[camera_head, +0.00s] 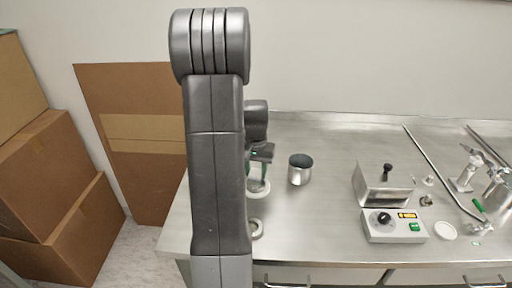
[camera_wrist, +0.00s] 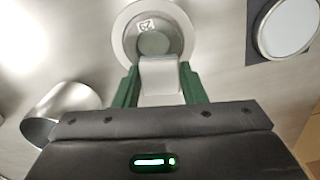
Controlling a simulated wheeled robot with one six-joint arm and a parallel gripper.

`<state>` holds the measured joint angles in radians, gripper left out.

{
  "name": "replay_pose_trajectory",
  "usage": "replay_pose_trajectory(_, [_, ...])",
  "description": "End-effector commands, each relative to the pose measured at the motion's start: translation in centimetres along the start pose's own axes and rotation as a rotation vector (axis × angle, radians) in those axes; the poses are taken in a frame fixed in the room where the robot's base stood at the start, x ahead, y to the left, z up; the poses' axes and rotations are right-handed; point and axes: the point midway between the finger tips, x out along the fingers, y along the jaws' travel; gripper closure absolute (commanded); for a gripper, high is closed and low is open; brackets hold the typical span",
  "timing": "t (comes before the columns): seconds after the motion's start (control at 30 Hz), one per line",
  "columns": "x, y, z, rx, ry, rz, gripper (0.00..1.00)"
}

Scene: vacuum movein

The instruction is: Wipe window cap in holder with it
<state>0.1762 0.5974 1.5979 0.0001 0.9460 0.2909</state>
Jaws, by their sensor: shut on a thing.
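My gripper (camera_wrist: 160,88) has green fingers and is shut on a small white piece (camera_wrist: 160,76), which looks like the wipe. In the wrist view, the fingers point at a round pale holder (camera_wrist: 122,34) with a grey-green disc (camera_wrist: 153,42), probably the window cap, in its middle. The disc's upper part bears a small marking. The white piece overlaps the disc's lower edge in the picture; I cannot tell whether it touches. In the head view, my gripper (camera_head: 258,172) is above the white holder (camera_head: 258,193), partly hidden by my arm.
A metal cup (camera_head: 300,173) stands right of my gripper, also in the wrist view (camera_wrist: 55,105). A ring-shaped piece (camera_head: 257,229) lies nearer the table front. A control box (camera_head: 394,227), a metal block (camera_head: 382,190) and a white disc (camera_head: 446,231) are further right. Table (camera_head: 325,225) is clear between.

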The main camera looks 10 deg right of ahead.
Motion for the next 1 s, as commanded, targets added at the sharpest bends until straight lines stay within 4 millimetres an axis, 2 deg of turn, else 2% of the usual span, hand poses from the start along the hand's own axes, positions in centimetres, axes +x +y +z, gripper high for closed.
replay_pose_trajectory(0.07, [-1.9,0.0,0.1,0.000,0.003,-0.001,0.84])
replay_pose_trajectory(0.63, [-7.0,0.2,0.6,-0.005,0.001,0.000,0.84])
replay_pose_trajectory(0.8, [-7.8,0.3,0.7,-0.005,0.000,0.000,0.84])
replay_pose_trajectory(1.0, [-7.7,0.3,0.7,-0.006,0.000,0.000,0.84])
